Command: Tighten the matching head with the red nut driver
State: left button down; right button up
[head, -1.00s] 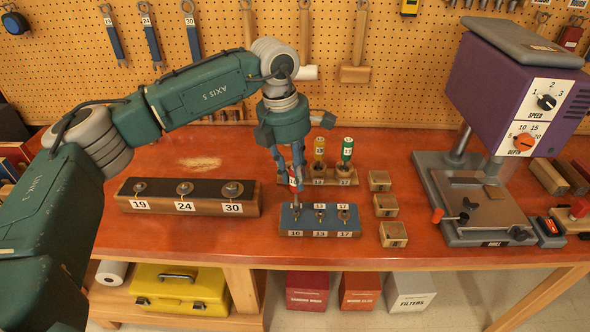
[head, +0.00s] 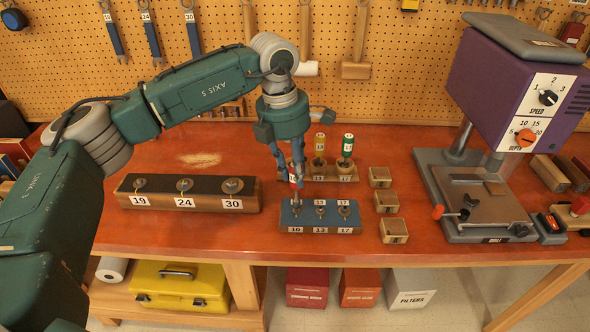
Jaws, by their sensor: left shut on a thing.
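My left gripper (head: 288,165) points down and is shut on the red nut driver (head: 294,180), which is upright. The driver's lower end is over the left station, marked 10, of a blue block (head: 333,220). The gripper and driver hide most of that head, so I cannot tell whether the tip touches it. The block's heads marked 13 (head: 320,211) and 17 (head: 344,210) are uncovered. My right gripper is not in view.
A dark-topped wooden block (head: 160,203) with bolts marked 19, 24 and 30 lies left. Three small wooden boxes (head: 388,201) stand right of the blue block. A purple drill press (head: 510,95) stands at the right. The front strip of the orange bench is clear.

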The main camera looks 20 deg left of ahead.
pick_arm(q)
jog(key=shift+f, duration=0.3)
jog(key=shift+f+b, duration=0.65)
jog(key=shift+b, duration=0.1)
dwell(0.7)
jog(key=shift+f+m, duration=0.1)
jog(key=shift+m, duration=0.6)
jog(key=m+g, duration=0.1)
jog(key=m, duration=0.5)
jog(key=shift+w+m, duration=0.1)
jog(key=shift+m, duration=0.3)
jog(key=m, duration=0.4)
jog(key=shift+g, duration=0.3)
jog(key=m, duration=0.2)
jog(key=shift+m, duration=0.4)
jog(key=shift+n, duration=0.4)
